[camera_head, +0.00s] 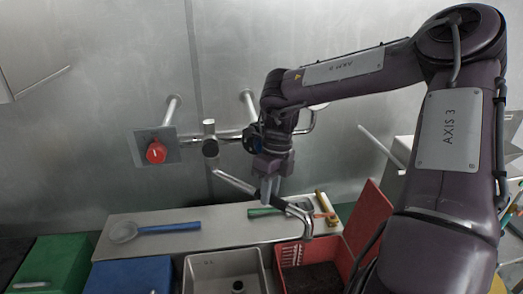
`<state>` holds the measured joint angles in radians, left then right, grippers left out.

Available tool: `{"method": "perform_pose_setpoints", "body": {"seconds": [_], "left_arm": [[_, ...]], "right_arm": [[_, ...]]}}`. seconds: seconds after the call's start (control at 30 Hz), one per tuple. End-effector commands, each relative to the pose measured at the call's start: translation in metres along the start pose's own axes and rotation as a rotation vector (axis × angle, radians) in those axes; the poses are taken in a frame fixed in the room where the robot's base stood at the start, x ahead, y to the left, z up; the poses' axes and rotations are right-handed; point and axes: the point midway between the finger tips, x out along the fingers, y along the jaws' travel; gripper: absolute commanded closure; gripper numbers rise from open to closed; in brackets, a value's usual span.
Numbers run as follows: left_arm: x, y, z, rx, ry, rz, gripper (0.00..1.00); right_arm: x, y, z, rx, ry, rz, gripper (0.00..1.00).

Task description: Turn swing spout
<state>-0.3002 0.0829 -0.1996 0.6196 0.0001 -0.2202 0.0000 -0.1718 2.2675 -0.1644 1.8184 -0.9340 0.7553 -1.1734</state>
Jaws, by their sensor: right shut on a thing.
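The wall-mounted faucet (210,147) is at the middle left, with a metal swing spout (233,182) running from its base toward the lower right. The spout's bent end (306,226) hangs above the counter edge near the red crate, right of the sink (225,268). My right gripper (268,190) comes down from above and is shut on the spout at about mid-length. The exact contact of its fingers is partly hidden by the gripper itself. My left gripper is not in view.
A red knob (156,152) is on a wall plate left of the faucet. A strainer with a blue handle (170,228) lies on the metal ledge (110,243). Green (62,262) and blue (130,276) boxes stand at the lower left. A red crate (345,255) stands right of the sink.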

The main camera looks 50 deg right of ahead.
Motion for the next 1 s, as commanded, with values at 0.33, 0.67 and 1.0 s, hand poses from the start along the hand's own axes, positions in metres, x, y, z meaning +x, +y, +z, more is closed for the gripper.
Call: {"method": "perform_pose_setpoints", "body": {"seconds": [0.33, 0.67, 1.0], "left_arm": [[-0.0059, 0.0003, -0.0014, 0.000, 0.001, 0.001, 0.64], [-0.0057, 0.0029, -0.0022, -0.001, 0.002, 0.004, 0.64], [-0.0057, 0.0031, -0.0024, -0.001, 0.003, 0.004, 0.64]], "right_arm": [[-0.0028, -0.0118, 0.0014, -0.064, 0.010, -0.001, 1.00], [-0.0025, -0.0119, 0.0018, -0.066, 0.009, 0.000, 1.00], [-0.0023, -0.0118, 0.0013, -0.065, 0.011, 0.000, 0.56]]}}
